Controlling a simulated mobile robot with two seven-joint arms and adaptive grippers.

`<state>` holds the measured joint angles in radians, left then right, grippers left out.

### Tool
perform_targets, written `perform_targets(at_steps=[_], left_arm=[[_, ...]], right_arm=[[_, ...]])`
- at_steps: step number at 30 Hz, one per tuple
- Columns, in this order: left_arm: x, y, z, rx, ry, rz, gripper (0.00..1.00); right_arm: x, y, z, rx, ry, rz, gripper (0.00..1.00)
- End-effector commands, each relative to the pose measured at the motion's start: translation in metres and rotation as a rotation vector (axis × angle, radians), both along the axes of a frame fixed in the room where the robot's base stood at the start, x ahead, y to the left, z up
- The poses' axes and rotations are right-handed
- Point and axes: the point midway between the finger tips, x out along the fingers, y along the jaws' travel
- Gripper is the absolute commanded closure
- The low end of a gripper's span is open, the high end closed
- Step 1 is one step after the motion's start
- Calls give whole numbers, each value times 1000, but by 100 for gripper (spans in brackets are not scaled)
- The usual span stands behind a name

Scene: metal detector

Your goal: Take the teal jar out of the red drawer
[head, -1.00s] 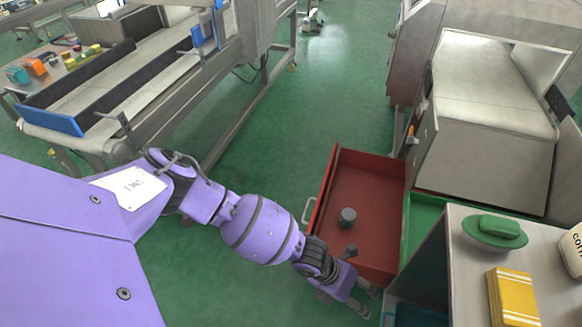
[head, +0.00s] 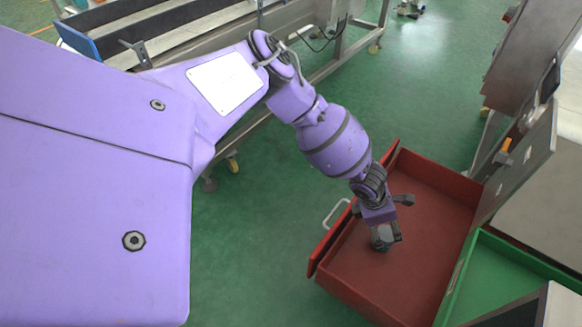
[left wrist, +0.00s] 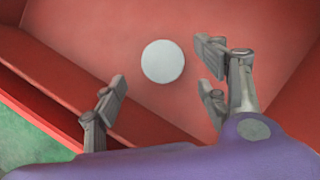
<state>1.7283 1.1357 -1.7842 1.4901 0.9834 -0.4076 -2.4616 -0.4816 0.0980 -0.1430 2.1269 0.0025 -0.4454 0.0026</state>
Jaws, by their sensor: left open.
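The red drawer (head: 430,215) is pulled open, with the jar standing upright on its floor. The jar is mostly hidden by my gripper in the head view; a small grey-teal part of it (head: 379,243) shows. In the left wrist view its round lid (left wrist: 163,61) looks pale, ahead of the fingers. My left gripper (head: 386,236) is open and points down into the drawer over the jar. In the left wrist view its fingers (left wrist: 163,82) are spread to either side of the jar, with no clear contact. My right gripper is out of view.
The drawer's front panel with its handle (head: 336,214) is on the left side. A green drawer (head: 505,280) stands open to the right. A conveyor (head: 190,32) is at the back left. Green floor is clear between conveyor and drawers.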

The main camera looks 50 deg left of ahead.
Motion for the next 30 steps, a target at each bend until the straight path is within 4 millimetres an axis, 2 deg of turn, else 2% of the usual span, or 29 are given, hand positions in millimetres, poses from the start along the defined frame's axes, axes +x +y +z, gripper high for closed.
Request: perform_targets(at_steps=[1, 11, 19, 27, 30], left_arm=[[-4, 1, -12, 1, 10, 2, 33], [4, -5, -41, -1, 11, 3, 33], [13, -13, -80, 1, 12, 1, 33], [17, -13, -81, 0, 9, 3, 33], [17, -14, -80, 0, 8, 3, 46]], right_arm=[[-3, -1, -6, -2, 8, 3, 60], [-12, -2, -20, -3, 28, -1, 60], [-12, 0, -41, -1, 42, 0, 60], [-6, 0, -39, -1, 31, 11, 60], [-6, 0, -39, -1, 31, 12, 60]])
